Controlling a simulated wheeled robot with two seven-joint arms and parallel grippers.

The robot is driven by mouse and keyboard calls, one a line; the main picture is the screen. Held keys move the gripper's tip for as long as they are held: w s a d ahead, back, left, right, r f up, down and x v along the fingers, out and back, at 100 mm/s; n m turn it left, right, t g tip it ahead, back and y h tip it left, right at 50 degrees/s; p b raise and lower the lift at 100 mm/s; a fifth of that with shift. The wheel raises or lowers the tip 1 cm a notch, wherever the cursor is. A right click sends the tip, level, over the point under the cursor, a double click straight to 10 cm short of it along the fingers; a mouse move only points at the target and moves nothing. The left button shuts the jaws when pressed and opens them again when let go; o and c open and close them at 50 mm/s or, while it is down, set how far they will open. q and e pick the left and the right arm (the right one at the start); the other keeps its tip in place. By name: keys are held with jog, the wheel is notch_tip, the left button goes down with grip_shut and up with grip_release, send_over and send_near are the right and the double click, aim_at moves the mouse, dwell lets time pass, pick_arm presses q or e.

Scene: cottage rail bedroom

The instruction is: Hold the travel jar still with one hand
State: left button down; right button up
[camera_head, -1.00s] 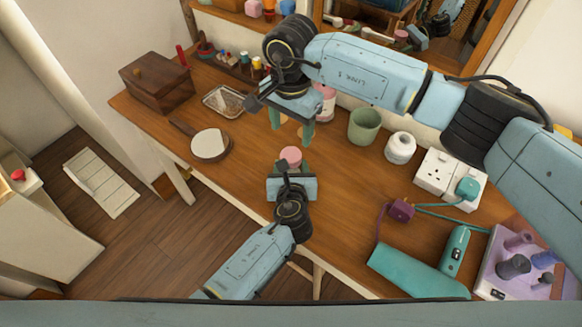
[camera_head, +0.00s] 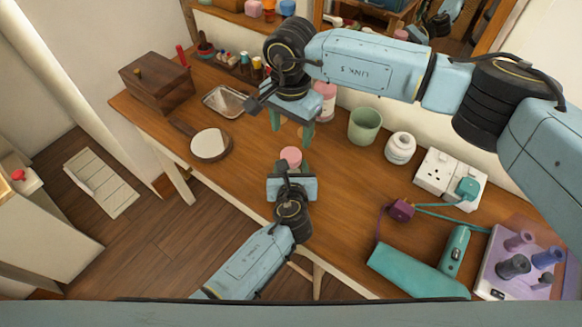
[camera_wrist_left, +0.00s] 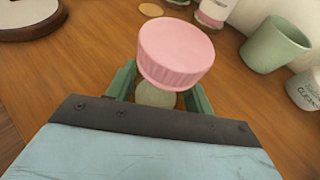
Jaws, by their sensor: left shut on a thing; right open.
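The travel jar has a ribbed pink lid (camera_wrist_left: 175,52) over a small pale body (camera_wrist_left: 156,95). In the head view its pink lid (camera_head: 291,156) shows just beyond my left gripper (camera_head: 291,172), at the table's front. In the left wrist view the green fingers of my left gripper (camera_wrist_left: 160,90) are shut on the jar's body, one on each side, below the lid. The lid is on the jar. My right gripper (camera_head: 291,130) is open, pointing down behind and above the jar; nothing shows held in it.
On the wooden table (camera_head: 330,205) stand a green cup (camera_head: 364,126), a white jar (camera_head: 400,148) and a pink-labelled bottle (camera_head: 325,100). A hand mirror (camera_head: 209,145) lies left. Sockets (camera_head: 437,173), a teal case (camera_head: 410,275) and a lilac tray (camera_head: 490,280) are right.

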aim_at(291, 155)
notch_tip(291, 155, down, 8)
jog(key=shift+r, duration=0.2)
jog(key=shift+c, duration=0.2)
jog(key=c, duration=1)
jog(key=shift+o, duration=0.2)
jog(key=m, duration=1.2)
jog(key=shift+m, duration=0.4)
jog(key=m, duration=0.5)
jog(key=o, duration=1.1)
